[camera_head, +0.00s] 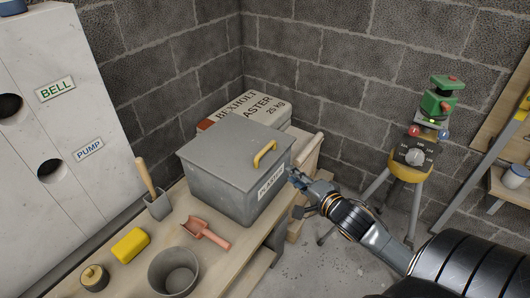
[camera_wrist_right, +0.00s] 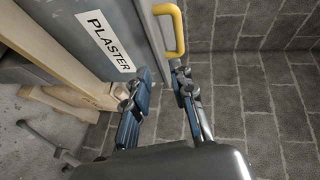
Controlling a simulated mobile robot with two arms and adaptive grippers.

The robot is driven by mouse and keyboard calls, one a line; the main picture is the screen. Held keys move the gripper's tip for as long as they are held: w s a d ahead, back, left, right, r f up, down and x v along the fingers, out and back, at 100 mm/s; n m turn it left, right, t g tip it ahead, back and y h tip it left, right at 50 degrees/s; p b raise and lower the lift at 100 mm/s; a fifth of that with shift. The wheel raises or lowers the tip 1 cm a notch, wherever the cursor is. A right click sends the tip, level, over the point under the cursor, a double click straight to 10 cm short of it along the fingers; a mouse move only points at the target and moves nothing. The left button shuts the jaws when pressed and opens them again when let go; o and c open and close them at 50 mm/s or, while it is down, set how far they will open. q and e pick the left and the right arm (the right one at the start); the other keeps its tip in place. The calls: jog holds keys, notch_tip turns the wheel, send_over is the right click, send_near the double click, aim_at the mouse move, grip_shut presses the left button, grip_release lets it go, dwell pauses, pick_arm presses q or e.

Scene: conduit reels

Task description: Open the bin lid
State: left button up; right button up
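The grey plaster bin (camera_head: 226,189) stands on the wooden bench, with its lid (camera_head: 222,150) shut flat on top. A yellow handle (camera_head: 265,153) sits near the lid's right edge. In the right wrist view the yellow handle (camera_wrist_right: 175,30) is above the fingertips, and the bin's label (camera_wrist_right: 104,41) reads PLASTER. My right gripper (camera_head: 297,181) is just right of the bin, beside its labelled face and below the handle. In the wrist view my right gripper (camera_wrist_right: 160,75) has its fingers apart with nothing between them. My left gripper is out of view.
A bag (camera_head: 249,111) lies behind the bin. A trowel (camera_head: 152,189), yellow sponge (camera_head: 130,244), pink scoop (camera_head: 205,232), grey bucket (camera_head: 174,271) and small jar (camera_head: 94,277) stand on the bench (camera_head: 219,264). A tripod instrument (camera_head: 409,165) stands at the right.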

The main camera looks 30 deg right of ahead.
aim_at(265, 148)
jog(key=shift+m+t+y, duration=0.3)
jog(key=w, duration=1.4)
jog(key=shift+a+r, duration=0.15)
jog(key=shift+a, duration=0.25)
grip_shut()
